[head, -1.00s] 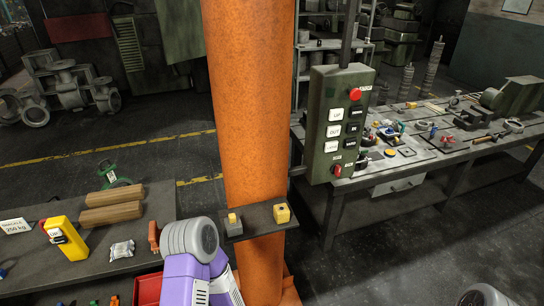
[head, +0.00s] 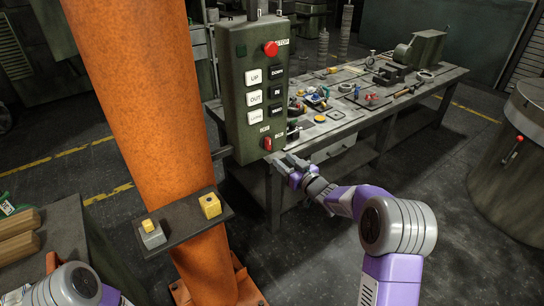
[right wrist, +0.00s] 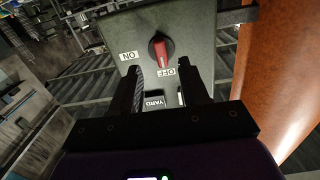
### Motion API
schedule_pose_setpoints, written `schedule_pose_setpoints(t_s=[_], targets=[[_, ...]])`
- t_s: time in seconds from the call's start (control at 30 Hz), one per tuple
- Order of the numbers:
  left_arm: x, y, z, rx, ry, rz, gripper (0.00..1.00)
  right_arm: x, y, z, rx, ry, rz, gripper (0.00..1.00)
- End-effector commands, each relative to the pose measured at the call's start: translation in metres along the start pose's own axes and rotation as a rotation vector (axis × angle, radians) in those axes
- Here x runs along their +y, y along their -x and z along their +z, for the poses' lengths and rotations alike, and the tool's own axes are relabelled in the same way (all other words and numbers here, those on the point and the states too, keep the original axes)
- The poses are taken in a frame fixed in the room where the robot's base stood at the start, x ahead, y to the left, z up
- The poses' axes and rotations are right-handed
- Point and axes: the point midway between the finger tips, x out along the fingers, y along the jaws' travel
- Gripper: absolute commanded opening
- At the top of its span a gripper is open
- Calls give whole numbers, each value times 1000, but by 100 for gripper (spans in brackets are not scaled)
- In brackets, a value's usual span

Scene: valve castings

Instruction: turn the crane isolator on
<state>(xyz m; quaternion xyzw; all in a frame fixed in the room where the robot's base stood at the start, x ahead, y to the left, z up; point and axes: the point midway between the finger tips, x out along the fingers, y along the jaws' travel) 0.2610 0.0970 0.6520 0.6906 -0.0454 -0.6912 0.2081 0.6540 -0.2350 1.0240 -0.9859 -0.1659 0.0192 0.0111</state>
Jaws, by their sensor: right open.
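The crane isolator is a red rotary switch (head: 267,143) low on the front of the hanging green control box (head: 254,85). In the right wrist view the red handle (right wrist: 160,50) stands between an ON label (right wrist: 128,56) and an OFF label (right wrist: 171,71); its near end leans toward OFF. My right gripper (head: 287,162) is just below and right of the switch. In the wrist view its open, empty fingers (right wrist: 159,68) point at the switch, one on each side of it, with no clear contact. My left arm shows at the lower left, its gripper out of view.
An orange column (head: 140,110) stands left of the box, with a small shelf (head: 182,222) carrying two yellow-topped items. A workbench (head: 345,125) with tools and parts lies behind. A round drum (head: 510,150) stands at the right. The floor between is clear.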

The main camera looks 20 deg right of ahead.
Motion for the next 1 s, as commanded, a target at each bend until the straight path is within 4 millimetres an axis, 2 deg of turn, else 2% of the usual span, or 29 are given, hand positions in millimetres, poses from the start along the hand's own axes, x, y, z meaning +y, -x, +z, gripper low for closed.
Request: schedule_pose_setpoints(t_s=[0.03,0.13,0.4,0.6,1.0], targets=[[-1,-3,0,1,0,0,67,2,-2,-9,24,20,-9,45],[-1,-4,0,1,0,0,67,2,-9,-17,39,32,-18,45],[-2,-5,-1,1,0,0,67,1,-47,-17,36,31,-18,45],[-2,-6,-1,1,0,0,67,1,-68,-18,35,31,-16,45],[-2,-6,-1,1,0,0,67,1,-76,-18,34,29,-15,45]])
